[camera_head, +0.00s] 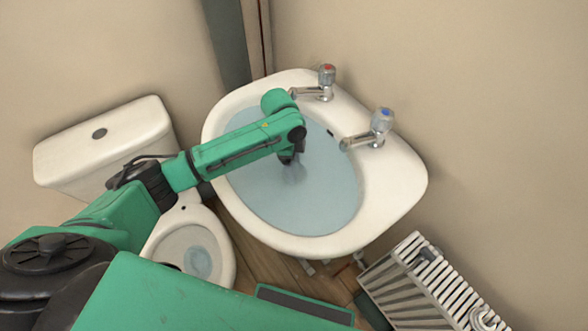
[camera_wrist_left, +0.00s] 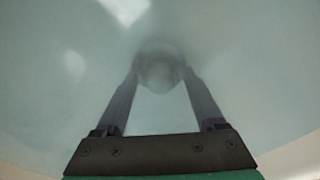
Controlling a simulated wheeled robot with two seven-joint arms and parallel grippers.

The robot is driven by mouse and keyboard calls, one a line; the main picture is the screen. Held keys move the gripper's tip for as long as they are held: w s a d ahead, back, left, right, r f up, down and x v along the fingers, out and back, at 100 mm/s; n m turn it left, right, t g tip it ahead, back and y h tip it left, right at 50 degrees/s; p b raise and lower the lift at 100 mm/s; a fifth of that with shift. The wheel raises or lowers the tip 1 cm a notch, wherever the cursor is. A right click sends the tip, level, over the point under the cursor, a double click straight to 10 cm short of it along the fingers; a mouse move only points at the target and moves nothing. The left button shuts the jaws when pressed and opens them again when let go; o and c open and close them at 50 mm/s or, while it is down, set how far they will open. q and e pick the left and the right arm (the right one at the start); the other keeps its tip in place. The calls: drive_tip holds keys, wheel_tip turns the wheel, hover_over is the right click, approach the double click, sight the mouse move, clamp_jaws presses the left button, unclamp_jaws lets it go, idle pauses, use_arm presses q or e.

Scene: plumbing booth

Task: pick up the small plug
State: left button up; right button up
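The white washbasin (camera_head: 395,190) holds pale, cloudy water (camera_head: 325,195). My left arm reaches over it from the left, and my left gripper (camera_head: 292,172) points down into the water. In the left wrist view my left gripper (camera_wrist_left: 162,75) has its two dark fingers spread apart. A blurred, round, greyish thing (camera_wrist_left: 160,68), which may be the small plug or the drain, lies under water between the fingertips. The murk hides whether the fingers touch it. No plug can be made out in the head view. My right gripper is not in view.
Two taps stand on the basin's right rim, one red-topped (camera_head: 327,78) and one blue-topped (camera_head: 382,122). A toilet (camera_head: 100,140) is at the left.

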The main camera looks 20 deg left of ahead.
use_arm(q)
drive_tip(key=c, duration=1)
clamp_jaws()
drive_tip(key=shift+r, duration=0.15)
